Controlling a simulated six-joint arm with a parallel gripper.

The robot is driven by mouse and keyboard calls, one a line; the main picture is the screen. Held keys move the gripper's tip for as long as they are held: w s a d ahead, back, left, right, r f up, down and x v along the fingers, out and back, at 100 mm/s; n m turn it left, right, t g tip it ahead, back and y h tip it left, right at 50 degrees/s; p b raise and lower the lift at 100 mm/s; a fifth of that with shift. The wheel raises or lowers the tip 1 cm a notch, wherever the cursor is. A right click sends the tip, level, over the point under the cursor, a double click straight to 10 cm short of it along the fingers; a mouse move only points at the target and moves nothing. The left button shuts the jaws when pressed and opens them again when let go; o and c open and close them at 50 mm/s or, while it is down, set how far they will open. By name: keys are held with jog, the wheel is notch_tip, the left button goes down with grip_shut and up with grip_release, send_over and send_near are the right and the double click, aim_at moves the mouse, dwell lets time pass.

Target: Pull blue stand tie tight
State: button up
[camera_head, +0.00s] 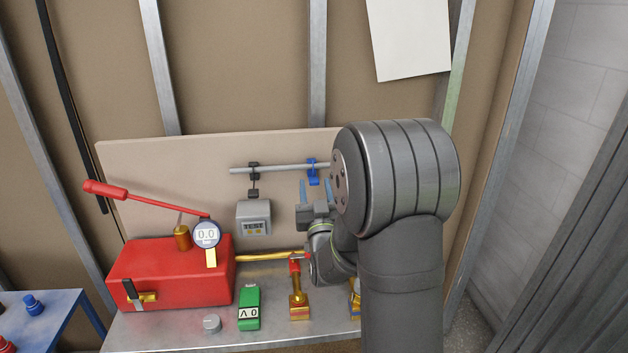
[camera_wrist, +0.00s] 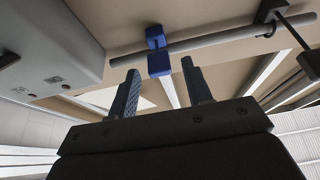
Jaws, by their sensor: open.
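The blue stand tie (camera_head: 313,174) sits on a grey horizontal rod (camera_head: 275,167) in front of the beige backboard. In the wrist view the tie (camera_wrist: 158,63) shows as two blue blocks, one on each side of the rod. My gripper (camera_head: 315,189) is open just below the tie, with its two blue-grey fingers pointing up. In the wrist view the fingertips of my gripper (camera_wrist: 160,70) stand apart on either side of the tie's lower block. I see no clear contact. My arm hides part of the rod's right side.
A black tie (camera_head: 253,178) hangs on the rod at left, above a grey tester box (camera_head: 253,217). A red pump (camera_head: 170,275) with a dial gauge (camera_head: 206,234) stands on the grey bench (camera_head: 180,328). A green meter (camera_head: 249,307) and brass valve (camera_head: 299,305) stand in front.

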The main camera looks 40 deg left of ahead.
aim_at(315, 184)
jog(key=shift+x, duration=1.55)
jog(key=shift+c, duration=0.3)
grip_shut()
jog(key=shift+s+d, duration=1.5)
jog(key=shift+s, duration=0.05)
jog(key=shift+o, duration=0.3)
grip_release()
jog(key=shift+s+d, duration=0.1)
